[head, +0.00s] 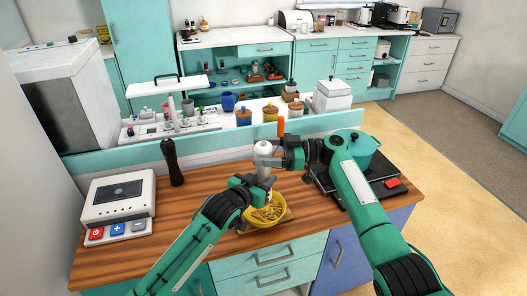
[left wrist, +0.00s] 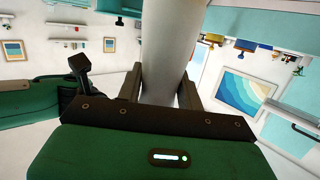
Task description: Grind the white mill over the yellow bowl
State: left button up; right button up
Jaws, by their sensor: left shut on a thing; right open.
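The white mill (head: 263,148) stands upright above the yellow bowl (head: 283,216), which sits on the wooden counter with yellowish pieces in it. My left gripper (head: 262,184) is shut on the lower body of the mill. In the left wrist view the mill (left wrist: 165,45) rises as a pale cylinder between the left fingers (left wrist: 160,92). My right gripper (head: 277,155) is open at the upper part of the mill, coming from the right. I cannot tell whether its fingers touch the mill. The mill's lower part is partly hidden by my left gripper.
A dark mill (head: 172,163) and a white device with buttons (head: 117,198) stand on the left of the wooden counter (head: 190,220). Jars and a blue mug (head: 228,101) line the ledge behind.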

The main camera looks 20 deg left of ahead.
jog(key=shift+a, duration=0.1)
jog(key=c, duration=1)
jog(key=shift+o, duration=0.2)
jog(key=shift+f+m+t, duration=0.1)
jog(key=shift+m+t, duration=0.3)
jog(key=shift+t, duration=0.2)
jog(key=shift+t, duration=0.3)
jog(key=m+t, duration=0.3)
jog(key=t, duration=0.1)
jog(key=shift+s+t+y, duration=0.1)
jog(key=shift+t+y, duration=0.3)
jog(key=m+t+h, duration=0.1)
jog(key=m+t, duration=0.1)
jog(key=t, duration=0.1)
jog(key=m+t+h, duration=0.1)
jog(key=m+t, duration=0.2)
jog(key=t, duration=0.1)
jog(key=shift+m+t, duration=0.3)
jog(key=shift+t, duration=0.1)
